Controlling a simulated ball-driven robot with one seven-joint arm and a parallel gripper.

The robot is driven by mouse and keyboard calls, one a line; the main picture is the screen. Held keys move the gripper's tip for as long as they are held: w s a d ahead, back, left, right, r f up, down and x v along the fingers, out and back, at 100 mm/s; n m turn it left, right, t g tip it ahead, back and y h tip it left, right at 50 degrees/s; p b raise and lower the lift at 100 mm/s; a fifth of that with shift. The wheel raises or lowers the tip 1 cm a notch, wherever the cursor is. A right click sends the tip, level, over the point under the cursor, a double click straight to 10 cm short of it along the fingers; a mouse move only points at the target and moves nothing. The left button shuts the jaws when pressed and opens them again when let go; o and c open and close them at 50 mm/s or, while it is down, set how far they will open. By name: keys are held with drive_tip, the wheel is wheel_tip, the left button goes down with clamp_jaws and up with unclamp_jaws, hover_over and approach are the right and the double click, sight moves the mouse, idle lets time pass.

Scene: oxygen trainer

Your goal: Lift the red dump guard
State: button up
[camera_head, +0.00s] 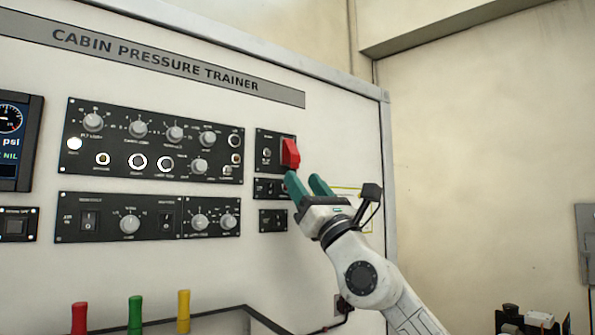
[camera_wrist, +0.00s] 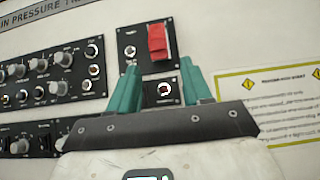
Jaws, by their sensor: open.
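The red dump guard (camera_head: 290,153) is on a small black panel (camera_head: 265,141) at the right end of the trainer board. In the wrist view the red guard (camera_wrist: 157,42) shows above and between my fingertips, with its panel (camera_wrist: 131,51) around it. My gripper (camera_head: 307,182) has green fingers and is just below and right of the guard in the head view. Its fingers are apart with nothing between them that I can see held. In the wrist view my gripper (camera_wrist: 164,84) frames a lower small panel (camera_wrist: 160,99) with a switch. Contact with the guard cannot be seen.
Large black knob panels (camera_head: 155,180) lie left of the guard. A yellow-bordered notice (camera_wrist: 275,100) is on the board to the right in the wrist view. Red, green and yellow handles (camera_head: 135,312) stand at lower left. The wall (camera_head: 480,150) at right is bare nearby.

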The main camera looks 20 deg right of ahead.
sight(291, 153)
drive_tip(key=shift+p+x, duration=0.4)
drive_tip(key=shift+x, duration=1.6)
clamp_jaws()
drive_tip(key=shift+d, duration=0.1)
